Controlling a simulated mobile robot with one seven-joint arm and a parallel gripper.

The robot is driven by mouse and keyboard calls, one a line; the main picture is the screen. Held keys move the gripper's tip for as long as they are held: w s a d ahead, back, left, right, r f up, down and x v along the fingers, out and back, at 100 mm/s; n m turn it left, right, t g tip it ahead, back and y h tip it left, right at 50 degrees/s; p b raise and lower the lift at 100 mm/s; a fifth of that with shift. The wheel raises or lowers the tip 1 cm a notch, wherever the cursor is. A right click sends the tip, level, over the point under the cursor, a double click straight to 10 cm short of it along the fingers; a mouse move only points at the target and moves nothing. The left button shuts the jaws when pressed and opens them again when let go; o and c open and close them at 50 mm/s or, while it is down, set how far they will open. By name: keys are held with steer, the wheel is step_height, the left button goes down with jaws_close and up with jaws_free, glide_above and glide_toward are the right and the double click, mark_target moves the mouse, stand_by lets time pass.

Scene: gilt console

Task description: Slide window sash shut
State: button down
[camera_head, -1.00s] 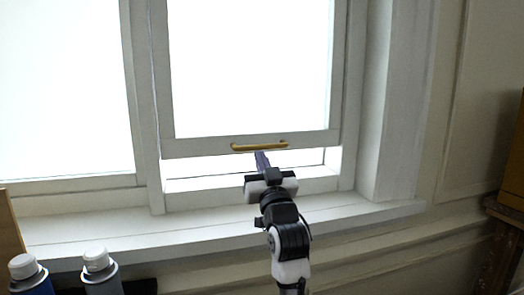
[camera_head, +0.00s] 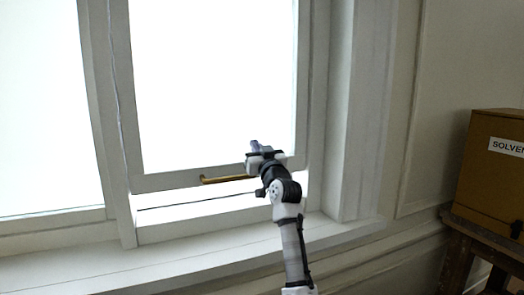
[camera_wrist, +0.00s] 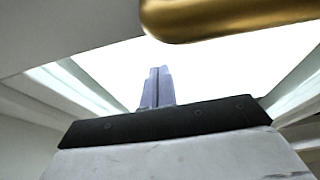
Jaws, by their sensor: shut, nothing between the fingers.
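The window sash (camera_head: 160,182) is a pale framed pane, raised a little, with a bright gap (camera_head: 215,201) between its bottom rail and the sill. A brass bar handle (camera_head: 226,179) is fixed on the bottom rail. My gripper (camera_head: 254,146) is in front of the sash's lower right part, at the handle's right end and with its fingertips higher than the handle. In the wrist view, the fingers (camera_wrist: 157,87) are together and empty against the bright pane, and the handle (camera_wrist: 225,14) looms close at the top. I cannot tell whether the gripper touches the sash or handle.
A fixed bright pane (camera_head: 45,120) lies left of the sash. The sill (camera_head: 150,262) runs below and looks clear. At the right, a brown box marked "SOLVEN" (camera_head: 485,185) stands on a wooden stand (camera_head: 460,245).

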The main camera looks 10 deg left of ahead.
steer(key=shift+f+p, duration=0.45)
steer(key=shift+f, duration=1.6)
steer(key=shift+f, duration=0.1)
step_height(320, 180, down, 5)
steer(key=b, duration=0.5)
